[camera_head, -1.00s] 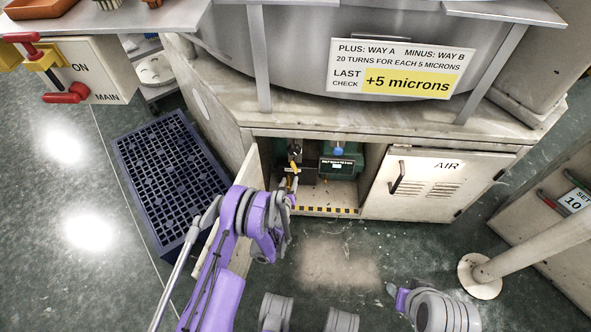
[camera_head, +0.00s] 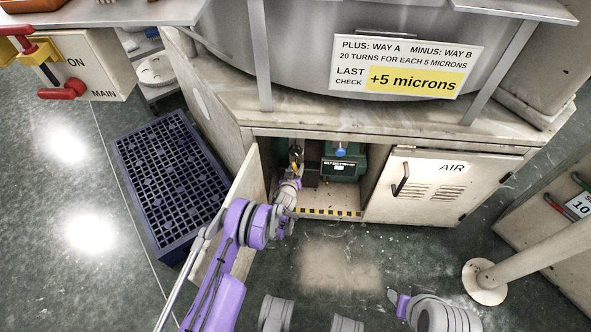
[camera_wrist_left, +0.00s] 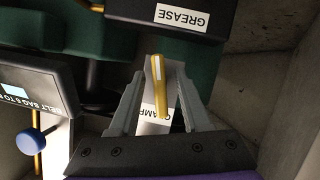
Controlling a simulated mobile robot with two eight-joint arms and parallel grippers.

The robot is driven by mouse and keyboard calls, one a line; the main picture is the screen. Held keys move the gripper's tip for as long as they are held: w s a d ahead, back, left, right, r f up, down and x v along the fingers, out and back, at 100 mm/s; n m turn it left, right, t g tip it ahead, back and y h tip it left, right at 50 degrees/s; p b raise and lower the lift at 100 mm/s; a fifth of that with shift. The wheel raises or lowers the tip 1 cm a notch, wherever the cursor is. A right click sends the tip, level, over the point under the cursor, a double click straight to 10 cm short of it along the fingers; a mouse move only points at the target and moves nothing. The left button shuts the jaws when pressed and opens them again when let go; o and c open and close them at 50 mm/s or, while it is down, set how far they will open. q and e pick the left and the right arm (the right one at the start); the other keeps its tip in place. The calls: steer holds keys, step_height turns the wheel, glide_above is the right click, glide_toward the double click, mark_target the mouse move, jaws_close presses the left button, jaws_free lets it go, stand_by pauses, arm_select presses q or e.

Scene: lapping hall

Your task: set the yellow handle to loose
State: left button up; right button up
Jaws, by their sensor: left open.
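The yellow handle (camera_wrist_left: 158,88) is a slim upright bar with a pale stripe in the left wrist view. It also shows as a small yellow spot in the head view (camera_head: 296,168), inside the open cabinet. My left gripper (camera_wrist_left: 158,75) is open, with one finger on each side of the handle. Contact between fingers and handle cannot be made out. Behind the handle is a white label (camera_wrist_left: 151,126), partly hidden, with "AMP" readable. In the head view my left gripper (camera_head: 295,160) reaches into the cabinet.
The cabinet's left door (camera_head: 236,205) stands open beside my left arm; the AIR door (camera_head: 436,192) is shut. Inside, a green unit (camera_head: 343,166) with a blue knob (camera_wrist_left: 35,143) sits close by. A GREASE label (camera_wrist_left: 182,18) is above. A blue crate (camera_head: 165,180) lies left.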

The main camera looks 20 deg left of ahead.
arm_select(q)
jaws_close()
stand_by(0.3)
steer(key=shift+m+y+p, duration=0.45)
steer(key=shift+m+y, duration=0.05)
steer(key=shift+m, duration=0.2)
steer(key=shift+m+y, duration=0.3)
steer(key=shift+m, duration=0.1)
jaws_free()
steer(key=shift+g, duration=0.3)
